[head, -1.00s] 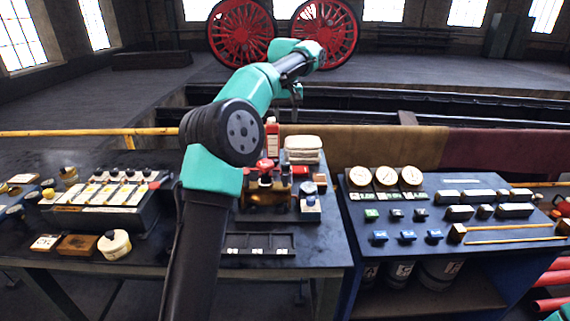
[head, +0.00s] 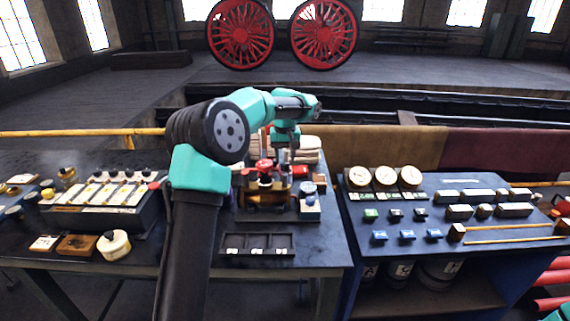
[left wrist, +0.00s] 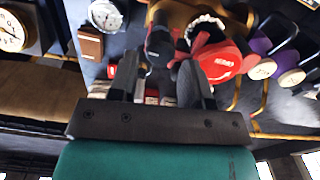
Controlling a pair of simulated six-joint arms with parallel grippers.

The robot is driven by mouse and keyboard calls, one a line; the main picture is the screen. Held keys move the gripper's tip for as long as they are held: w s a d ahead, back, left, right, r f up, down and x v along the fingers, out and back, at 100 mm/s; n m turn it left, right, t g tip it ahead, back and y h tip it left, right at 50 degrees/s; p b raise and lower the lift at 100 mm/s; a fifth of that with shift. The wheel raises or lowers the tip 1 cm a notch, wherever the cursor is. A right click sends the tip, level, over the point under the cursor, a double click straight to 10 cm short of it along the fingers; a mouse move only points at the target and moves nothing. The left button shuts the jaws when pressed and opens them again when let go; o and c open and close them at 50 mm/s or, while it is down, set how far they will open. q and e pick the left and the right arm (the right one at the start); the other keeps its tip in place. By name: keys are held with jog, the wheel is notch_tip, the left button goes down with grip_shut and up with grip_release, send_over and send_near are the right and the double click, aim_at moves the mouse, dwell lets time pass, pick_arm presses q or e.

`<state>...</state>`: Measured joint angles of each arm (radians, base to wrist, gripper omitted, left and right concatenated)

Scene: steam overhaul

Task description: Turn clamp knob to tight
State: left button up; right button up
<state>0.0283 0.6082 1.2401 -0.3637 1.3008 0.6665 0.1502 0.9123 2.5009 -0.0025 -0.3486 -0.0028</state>
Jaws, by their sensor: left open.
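A brass fixture (head: 262,199) stands on the left bench, with a red knob (head: 264,166) on top. A second red part (head: 300,171) sits just right of it. I cannot tell for sure which is the clamp knob. My left gripper (head: 286,152) is above and behind the fixture, pointing down. In the left wrist view the open fingers (left wrist: 162,78) have no object held between them. A red knob with pale lettering (left wrist: 221,62) is beyond the right finger, apart from it as far as I can tell. My right gripper is out of view.
A black tray (head: 257,251) lies in front of the fixture. A switch box (head: 104,212) is to the left. The blue panel (head: 480,260) with gauges (head: 385,178) is further right.

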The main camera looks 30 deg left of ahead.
aim_at(285, 163)
pick_arm(q)
jog(key=shift+f, duration=1.65)
jog(key=c, duration=0.6)
jog(key=shift+c, duration=0.2)
